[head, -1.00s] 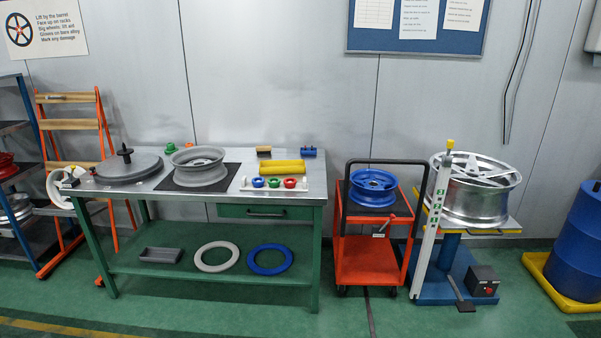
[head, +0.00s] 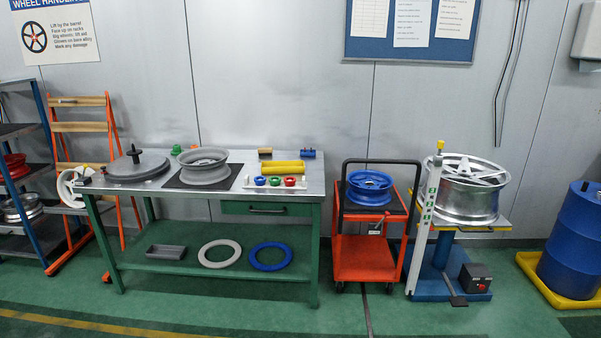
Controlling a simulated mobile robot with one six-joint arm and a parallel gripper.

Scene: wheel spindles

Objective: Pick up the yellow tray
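The yellow tray (head: 282,168) lies on the back right part of the green workbench's metal top (head: 232,193). It is a shallow, long tray. Just in front of it is a white strip (head: 275,187) holding a blue, a green and a red ring. A grey wheel (head: 203,165) on a black mat is to its left. My gripper is not in view.
A red trolley (head: 365,260) with a blue wheel (head: 369,187) stands right of the bench. Further right are a lift stand with a silver wheel (head: 470,188) and a blue drum (head: 577,240). An orange rack (head: 85,127) stands left. The green floor in front is clear.

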